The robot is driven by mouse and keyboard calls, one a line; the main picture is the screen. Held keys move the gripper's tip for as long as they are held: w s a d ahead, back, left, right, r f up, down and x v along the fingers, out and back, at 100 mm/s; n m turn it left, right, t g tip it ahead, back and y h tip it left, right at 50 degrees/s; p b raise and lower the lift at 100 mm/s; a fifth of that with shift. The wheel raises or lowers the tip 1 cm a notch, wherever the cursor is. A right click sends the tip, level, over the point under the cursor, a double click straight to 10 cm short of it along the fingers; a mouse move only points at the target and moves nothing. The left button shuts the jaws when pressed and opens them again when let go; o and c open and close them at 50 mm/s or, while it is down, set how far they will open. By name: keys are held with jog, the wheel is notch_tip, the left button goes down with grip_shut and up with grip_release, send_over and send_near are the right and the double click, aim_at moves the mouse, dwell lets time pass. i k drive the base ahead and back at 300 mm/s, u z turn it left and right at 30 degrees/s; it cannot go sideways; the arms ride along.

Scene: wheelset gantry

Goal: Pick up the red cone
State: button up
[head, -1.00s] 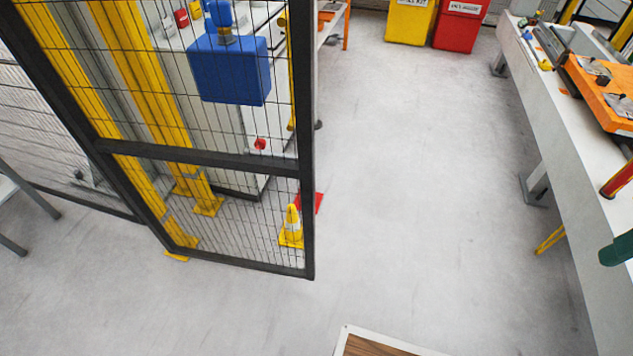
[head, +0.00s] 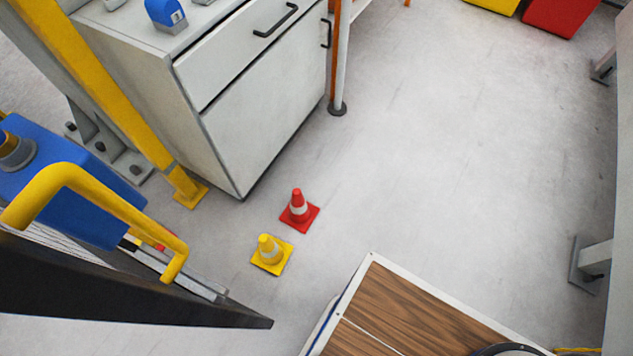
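The red cone (head: 298,209) stands upright on the grey floor near the middle of the head view, with a white band and a square red base. A yellow cone (head: 270,254) of similar shape stands close in front of it, slightly to the left. The two bases are near each other, with a small gap. Nothing covers the red cone. My gripper is not in view.
A white drawer cabinet (head: 262,120) stands behind the cones, next to a yellow post (head: 120,100). A dark gate frame (head: 130,300) with a yellow handle (head: 100,195) fills the lower left. My wood-topped base shows at the bottom. Floor to the right is clear.

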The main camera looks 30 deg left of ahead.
aim_at(299, 215)
jog(key=i, duration=1.35)
jog(key=u, duration=3)
